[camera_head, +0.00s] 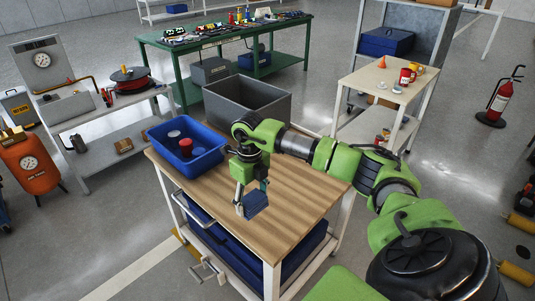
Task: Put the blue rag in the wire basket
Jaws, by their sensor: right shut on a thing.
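My right gripper (249,203) points down over the wooden-topped cart (305,190). It is shut on the blue rag (256,204), which looks like a small folded blue block. The rag is at or just above the front part of the cart top; I cannot tell if it touches the wood. I cannot make out a wire basket in this view. My left gripper is not in view.
A blue bin (214,160) with a red can (186,147) inside stands at the cart's back left. A grey open box (277,107) is behind the cart. A smaller table (378,82) with cups stands at the back right. The cart top's right side is clear.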

